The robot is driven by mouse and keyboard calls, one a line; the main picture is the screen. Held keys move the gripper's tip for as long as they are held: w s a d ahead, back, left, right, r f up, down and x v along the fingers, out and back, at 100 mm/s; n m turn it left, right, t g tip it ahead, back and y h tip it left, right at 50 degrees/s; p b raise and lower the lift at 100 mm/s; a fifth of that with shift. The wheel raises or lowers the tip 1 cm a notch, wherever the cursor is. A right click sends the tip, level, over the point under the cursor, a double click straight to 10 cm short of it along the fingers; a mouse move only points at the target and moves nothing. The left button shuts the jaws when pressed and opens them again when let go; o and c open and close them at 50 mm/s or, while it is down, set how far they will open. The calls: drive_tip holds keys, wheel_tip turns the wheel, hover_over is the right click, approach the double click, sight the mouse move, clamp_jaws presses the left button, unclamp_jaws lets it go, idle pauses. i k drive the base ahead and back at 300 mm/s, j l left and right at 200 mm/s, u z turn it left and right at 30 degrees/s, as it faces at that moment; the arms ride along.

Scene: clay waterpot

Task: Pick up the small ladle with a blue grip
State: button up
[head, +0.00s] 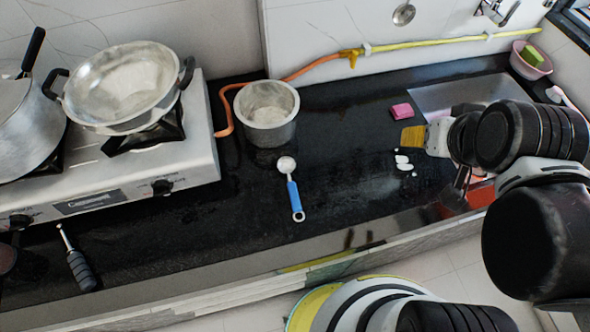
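The small ladle with a blue grip (292,193) lies flat on the black counter, in front of the metal pot. Its pale round bowl points to the back and the hanging hole at the end of its grip points to the front. My gripper (462,178) is at the right, over the counter by the sink and well apart from the ladle. It is small and partly hidden by my arm, so its fingers are not clear. Nothing covers the ladle.
A metal pot (267,115) stands just behind the ladle. A stove (140,180) with a pan (122,85) is at left. A dark-handled tool (80,268) lies front left. Pink soap (402,110) and white pieces (403,163) lie right. The counter around the ladle is clear.

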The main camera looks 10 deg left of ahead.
sight(286, 165)
drive_tip(key=k+j+u, duration=0.1)
drive_tip(key=u, duration=0.25)
drive_tip(key=k+j+u, duration=0.1)
drive_tip(key=j+u, duration=0.15)
drive_tip(key=u, duration=0.15)
